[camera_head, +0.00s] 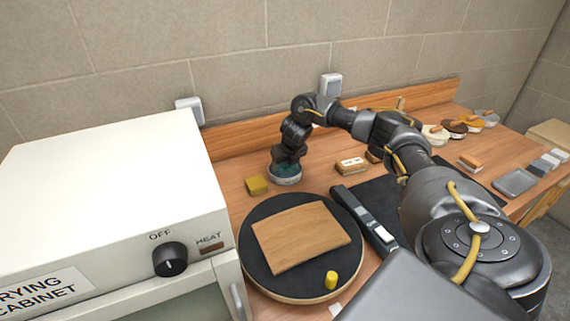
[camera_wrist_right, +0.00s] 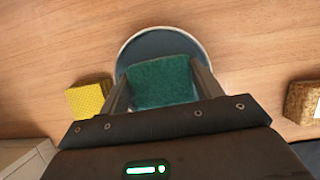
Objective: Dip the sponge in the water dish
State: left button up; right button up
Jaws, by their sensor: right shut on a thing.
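My right gripper (camera_head: 287,160) reaches down at the back of the bench and is shut on the sponge, a block with a green top (camera_wrist_right: 161,82). In the right wrist view the sponge sits between the two fingers, inside the outline of the water dish. The round water dish (camera_head: 286,181) has a pale rim and a dark inside; it also shows in the right wrist view (camera_wrist_right: 156,43). The sponge is low at the dish, but I cannot tell whether it touches the water. My left gripper is not in view.
A yellow block (camera_head: 257,185) lies just left of the dish, and a brown-and-white block (camera_head: 351,166) to its right. In front is a round dark board (camera_head: 259,239) with a wooden sheet (camera_head: 301,236) and a yellow peg (camera_head: 331,280). The drying cabinet (camera_head: 110,190) fills the left.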

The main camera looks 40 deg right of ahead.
jog(key=shift+r, duration=0.1)
jog(key=shift+r+p, duration=1.4)
notch_tip(320, 180, up, 5)
jog(key=p, duration=0.4)
jog(key=shift+r, duration=0.1)
